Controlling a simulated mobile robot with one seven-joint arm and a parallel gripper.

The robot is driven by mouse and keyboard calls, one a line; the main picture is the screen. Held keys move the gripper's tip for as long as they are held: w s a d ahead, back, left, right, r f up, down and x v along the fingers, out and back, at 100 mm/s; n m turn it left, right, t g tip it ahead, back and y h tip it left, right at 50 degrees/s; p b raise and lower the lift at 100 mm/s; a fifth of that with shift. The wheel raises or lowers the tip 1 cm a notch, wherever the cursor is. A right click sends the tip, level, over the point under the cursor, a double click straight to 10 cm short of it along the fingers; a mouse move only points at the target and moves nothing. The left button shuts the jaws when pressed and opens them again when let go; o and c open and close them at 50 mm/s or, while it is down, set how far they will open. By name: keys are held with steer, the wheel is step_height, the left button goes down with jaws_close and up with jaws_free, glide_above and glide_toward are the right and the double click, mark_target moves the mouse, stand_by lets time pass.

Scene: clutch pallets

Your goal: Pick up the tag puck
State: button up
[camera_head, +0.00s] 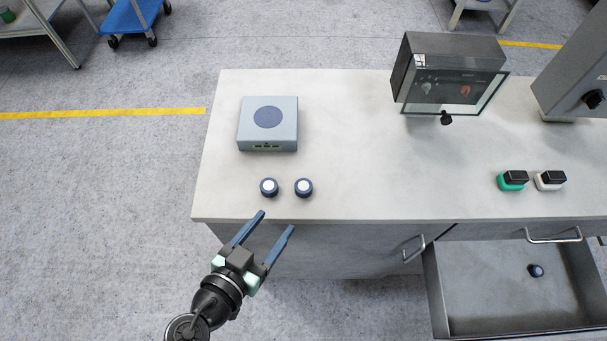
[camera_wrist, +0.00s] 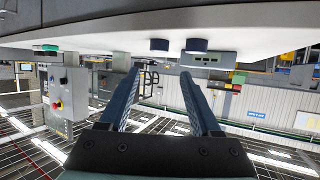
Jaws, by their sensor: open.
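Two dark blue pucks with white round tops stand side by side near the counter's front edge: a left puck (camera_head: 269,187) and a right puck (camera_head: 303,187). A third dark puck (camera_head: 536,270) lies in the open drawer. I cannot tell which one is the tag puck. My gripper (camera_head: 276,221) is open and empty, its blue fingers pointing toward the two pucks from the counter's front edge, apart from both. The upside-down wrist view shows those pucks (camera_wrist: 159,44) (camera_wrist: 197,45) beyond the fingertips (camera_wrist: 160,74).
A grey-blue box (camera_head: 284,106) with a dark disc on top stands behind the pucks. A glass-fronted cabinet (camera_head: 447,75), a grey control box (camera_head: 580,75), and green (camera_head: 510,184) and white (camera_head: 544,184) blocks stand to the right. The open drawer (camera_head: 490,293) juts out front right.

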mark_target(302, 188)
steer(key=p+x, duration=0.3)
steer(key=x, duration=0.9)
steer(key=shift+w+d, duration=0.3)
steer(key=shift+f, duration=0.1)
jaws_close()
